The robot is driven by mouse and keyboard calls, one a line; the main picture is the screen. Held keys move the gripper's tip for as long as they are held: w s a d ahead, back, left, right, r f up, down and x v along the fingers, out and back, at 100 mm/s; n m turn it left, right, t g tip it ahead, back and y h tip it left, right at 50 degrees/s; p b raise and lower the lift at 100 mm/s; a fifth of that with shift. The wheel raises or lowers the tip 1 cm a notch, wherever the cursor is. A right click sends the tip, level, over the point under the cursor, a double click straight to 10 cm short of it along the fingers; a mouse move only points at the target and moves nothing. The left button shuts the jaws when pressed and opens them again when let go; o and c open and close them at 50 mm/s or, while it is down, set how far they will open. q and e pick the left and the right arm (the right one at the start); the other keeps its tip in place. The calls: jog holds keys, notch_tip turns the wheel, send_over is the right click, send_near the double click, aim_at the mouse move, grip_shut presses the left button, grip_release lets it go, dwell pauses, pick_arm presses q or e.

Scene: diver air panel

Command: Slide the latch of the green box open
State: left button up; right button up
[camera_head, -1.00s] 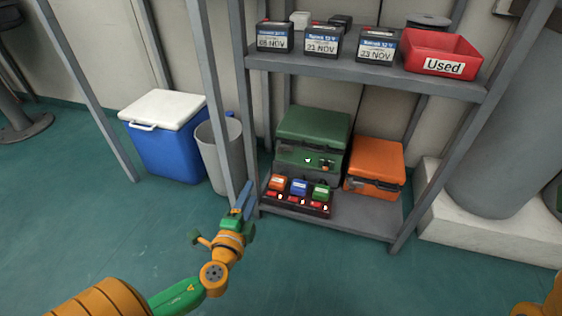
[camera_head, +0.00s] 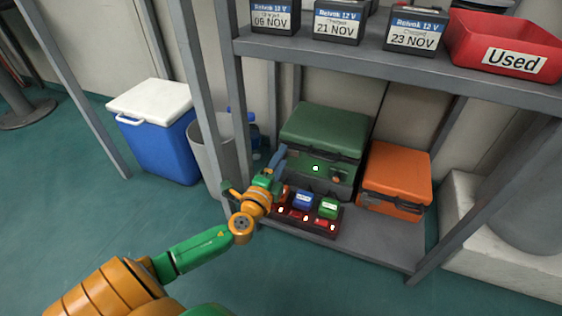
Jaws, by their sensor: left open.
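The green box (camera_head: 325,133) sits closed on the lower shelf, left of the orange box. Its front carries a small white spot (camera_head: 316,168) and a dark, orange-tinged fitting (camera_head: 337,175); I cannot tell which part is the latch. My left gripper (camera_head: 280,155) is open, its blue fingers pointing at the left part of the green box's front. I cannot tell whether they touch it. The gripper and wrist hide the box's lower left front. My right gripper does not show.
A charger tray (camera_head: 318,230) with small coloured packs stands in front of the green box, close under my left wrist. An orange box (camera_head: 395,175) is on the right. Shelf posts (camera_head: 240,120) and the upper shelf (camera_head: 420,78) bound the space. A blue cooler (camera_head: 160,145) and grey bin stand left.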

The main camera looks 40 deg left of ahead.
pick_arm(q)
grip_shut()
